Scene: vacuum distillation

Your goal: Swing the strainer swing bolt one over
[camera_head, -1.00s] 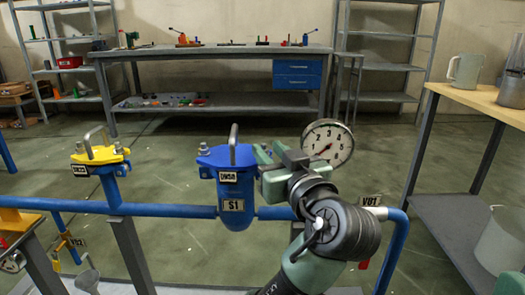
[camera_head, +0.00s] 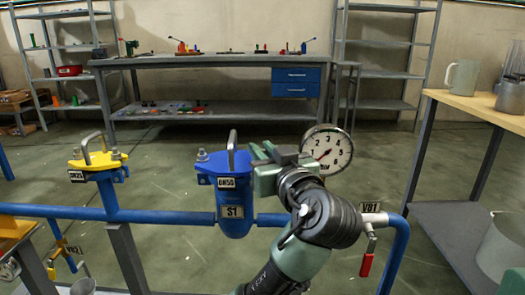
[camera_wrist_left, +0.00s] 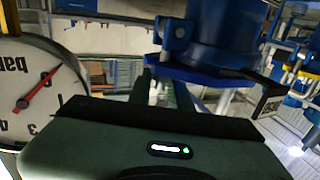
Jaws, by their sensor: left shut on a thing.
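The blue strainer labelled S1 (camera_head: 234,212) stands upright on the blue pipe. Its blue lid (camera_head: 222,163) has a grey handle on top and a DN50 tag. One swing bolt (camera_head: 202,157) shows at the lid's left side. My left gripper (camera_head: 262,152) is at the lid's right side, shut on a swing bolt that my fingers hide. In the left wrist view the strainer's blue flange (camera_wrist_left: 205,76) appears upside down just beyond my gripper (camera_wrist_left: 160,98). The bolt's exact tilt cannot be told. My right gripper is not in view.
A pressure gauge (camera_head: 326,151) sits close behind and right of my gripper. A red-handled valve (camera_head: 367,262) labelled VB1 is on the pipe at right. A yellow-lidded strainer (camera_head: 98,162) is at left. A wooden-topped table (camera_head: 490,105) stands at far right.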

